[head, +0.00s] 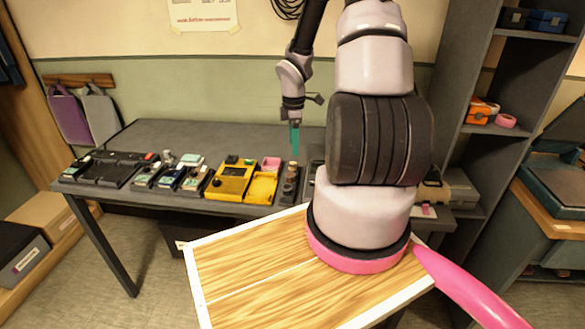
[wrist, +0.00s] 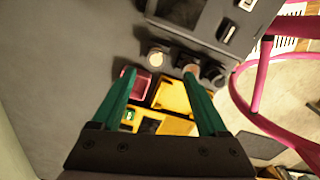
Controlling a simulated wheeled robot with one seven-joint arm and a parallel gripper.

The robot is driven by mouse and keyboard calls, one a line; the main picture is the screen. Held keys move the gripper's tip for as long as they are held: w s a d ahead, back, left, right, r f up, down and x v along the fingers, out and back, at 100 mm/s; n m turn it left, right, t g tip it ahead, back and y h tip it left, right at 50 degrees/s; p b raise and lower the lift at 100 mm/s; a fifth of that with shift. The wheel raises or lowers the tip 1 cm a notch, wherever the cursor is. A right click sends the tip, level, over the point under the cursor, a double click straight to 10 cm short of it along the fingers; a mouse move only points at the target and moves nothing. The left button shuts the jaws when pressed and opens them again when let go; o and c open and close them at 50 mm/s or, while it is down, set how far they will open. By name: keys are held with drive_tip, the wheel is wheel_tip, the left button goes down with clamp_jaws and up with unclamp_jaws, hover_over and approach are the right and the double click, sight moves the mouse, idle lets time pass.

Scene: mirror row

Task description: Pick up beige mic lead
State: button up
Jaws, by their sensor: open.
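A small round cream-beige piece (wrist: 157,58) shows in the wrist view just beyond my fingertips; it looks like the beige mic lead, but its full shape cannot be made out. In the head view a small beige top (head: 293,165) stands at the far end of a narrow dark row on the grey table. A brown round piece (wrist: 191,69) sits beside it in the wrist view, close to the right fingertip. My gripper (head: 295,153) points down above this row, its green fingers apart. In the wrist view the space between the fingertips (wrist: 160,75) holds nothing gripped.
A yellow box (head: 230,182) and its open yellow part (head: 262,187) lie left of the row, with a pink piece (head: 271,163) behind. A grey device (wrist: 210,25) stands close on the other side. The back of the grey table (head: 210,135) is clear.

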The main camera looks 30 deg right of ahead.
sight(293, 163)
drive_tip(key=f, duration=0.8)
drive_tip(key=shift+w+f, duration=0.15)
drive_tip(key=shift+w, duration=0.25)
clamp_jaws()
